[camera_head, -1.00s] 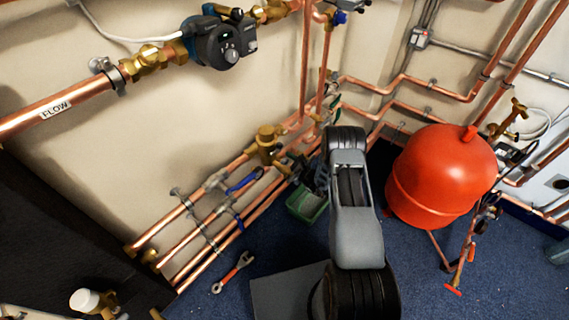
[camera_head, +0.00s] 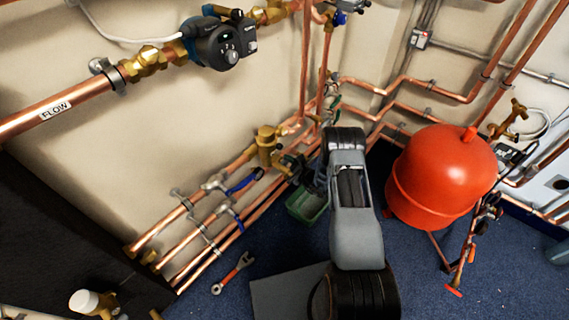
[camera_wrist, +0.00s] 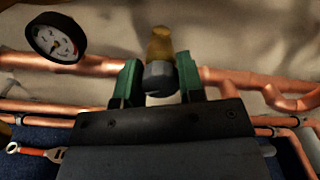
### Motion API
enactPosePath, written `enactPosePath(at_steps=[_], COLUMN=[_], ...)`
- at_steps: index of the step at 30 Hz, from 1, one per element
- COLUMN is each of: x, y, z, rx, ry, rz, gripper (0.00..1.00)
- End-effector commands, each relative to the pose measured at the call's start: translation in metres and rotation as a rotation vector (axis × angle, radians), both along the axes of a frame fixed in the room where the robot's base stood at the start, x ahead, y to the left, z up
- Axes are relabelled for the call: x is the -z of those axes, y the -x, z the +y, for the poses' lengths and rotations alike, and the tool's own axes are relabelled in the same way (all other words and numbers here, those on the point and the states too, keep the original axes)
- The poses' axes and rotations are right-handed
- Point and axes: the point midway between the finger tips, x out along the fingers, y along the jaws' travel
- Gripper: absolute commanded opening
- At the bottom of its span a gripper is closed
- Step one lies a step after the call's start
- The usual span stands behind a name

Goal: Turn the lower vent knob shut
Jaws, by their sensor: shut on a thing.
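In the wrist view, my gripper (camera_wrist: 160,74) has its two green fingers on either side of a dark grey knob (camera_wrist: 158,82) and is shut on it. The knob sits at the front of an upright brass fitting (camera_wrist: 160,45), by the copper pipe along the wall. The knob's back and underside are hidden, and I cannot read how far it is turned. In the head view, my arm covers most of this spot, and I cannot make out the knob clearly.
A round pressure gauge (camera_wrist: 56,38) stands left of the fingers. Copper pipes (camera_wrist: 70,65) run along the wall. An orange-handled spanner (camera_head: 233,272) lies on the blue floor near a green tray (camera_head: 307,207). A red tank (camera_head: 442,180) stands right of my arm.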

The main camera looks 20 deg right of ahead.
Motion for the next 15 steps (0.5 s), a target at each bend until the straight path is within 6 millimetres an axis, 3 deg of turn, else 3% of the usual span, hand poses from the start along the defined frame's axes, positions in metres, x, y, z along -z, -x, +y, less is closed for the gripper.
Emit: enactPosePath(at_steps=[15], x=[0.0016], y=[0.0006], z=[0.0008], rx=[-0.003], ry=[-0.255], rz=[0.188], gripper=[0.12])
